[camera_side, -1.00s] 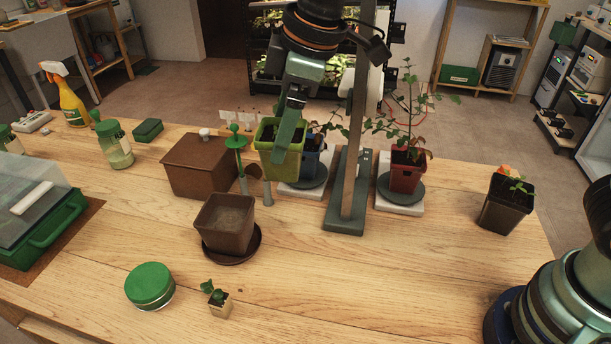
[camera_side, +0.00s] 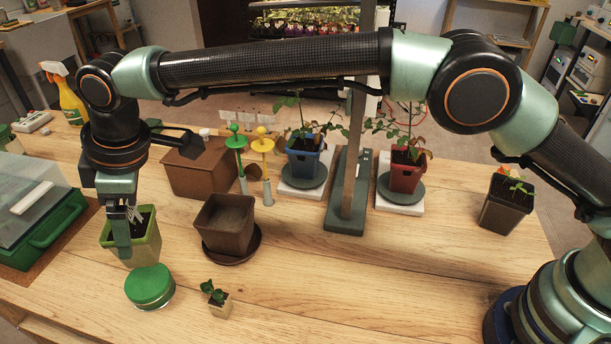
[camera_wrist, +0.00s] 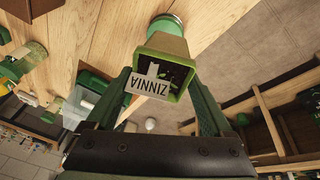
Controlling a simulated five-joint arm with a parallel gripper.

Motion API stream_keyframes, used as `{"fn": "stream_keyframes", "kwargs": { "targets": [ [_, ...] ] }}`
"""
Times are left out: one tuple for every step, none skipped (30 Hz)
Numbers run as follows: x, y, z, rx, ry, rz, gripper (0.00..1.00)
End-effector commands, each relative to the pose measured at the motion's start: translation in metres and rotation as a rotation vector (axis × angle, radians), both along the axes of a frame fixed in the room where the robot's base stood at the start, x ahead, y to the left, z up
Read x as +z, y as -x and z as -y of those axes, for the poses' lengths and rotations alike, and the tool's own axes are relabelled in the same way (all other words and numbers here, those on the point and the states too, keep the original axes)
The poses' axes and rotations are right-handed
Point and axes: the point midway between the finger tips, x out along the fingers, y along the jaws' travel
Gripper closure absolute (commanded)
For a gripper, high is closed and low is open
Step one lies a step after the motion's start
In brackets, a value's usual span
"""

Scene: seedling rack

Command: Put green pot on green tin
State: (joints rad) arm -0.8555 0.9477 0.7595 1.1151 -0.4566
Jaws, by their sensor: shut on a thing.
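The green pot (camera_side: 149,243) is a square light-green pot with dark soil. My gripper (camera_side: 122,250) is shut on its sides and holds it upright or nearly so. In the wrist view the pot (camera_wrist: 167,44) sits between my fingers (camera_wrist: 163,80), with a white tag reading ZINNIA (camera_wrist: 148,87) in it. The green tin (camera_side: 150,288) is a low round tin with a green lid on the table. In the side view it lies just below and right of the pot; the gap between them is hard to judge. In the wrist view the tin (camera_wrist: 168,19) shows partly behind the pot.
A brown pot on a saucer (camera_side: 228,225) stands to the right of the tin. A small seedling cube (camera_side: 220,303) is at the tin's lower right. A green tray with a clear cover (camera_side: 52,235) is at the left. Wood in front is clear.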

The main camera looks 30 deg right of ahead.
Motion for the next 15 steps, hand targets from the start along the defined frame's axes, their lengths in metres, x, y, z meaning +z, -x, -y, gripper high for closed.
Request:
{"fn": "stream_keyframes", "kwargs": {
  "targets": [
    [-0.006,0.001,-0.002,0.002,0.001,-0.001,0.87],
    [-0.011,0.001,-0.002,0.003,0.001,-0.001,0.87],
    [-0.017,0.001,-0.002,0.003,0.003,-0.002,0.87],
    [-0.022,0.001,-0.002,0.003,0.002,-0.002,0.87],
    [-0.026,0.001,-0.002,0.003,0.002,-0.002,0.87],
    [-0.031,0.001,-0.002,0.003,0.002,-0.002,0.87],
    [-0.034,0.001,-0.002,0.003,0.001,0.000,0.87],
    [-0.037,0.001,-0.002,0.003,0.000,0.000,0.87],
    [-0.039,0.001,-0.002,0.003,0.000,0.000,0.87],
    [-0.040,0.001,-0.002,0.002,0.000,0.000,0.87],
    [-0.042,0.001,-0.002,0.002,0.000,0.000,0.87],
    [-0.045,0.001,-0.002,0.002,0.000,0.000,0.87],
    [-0.048,0.001,-0.002,0.002,0.000,0.000,0.87],
    [-0.052,0.001,-0.001,0.002,0.001,-0.002,0.87],
    [-0.058,0.001,-0.001,0.002,0.001,-0.001,0.87]
  ]
}}
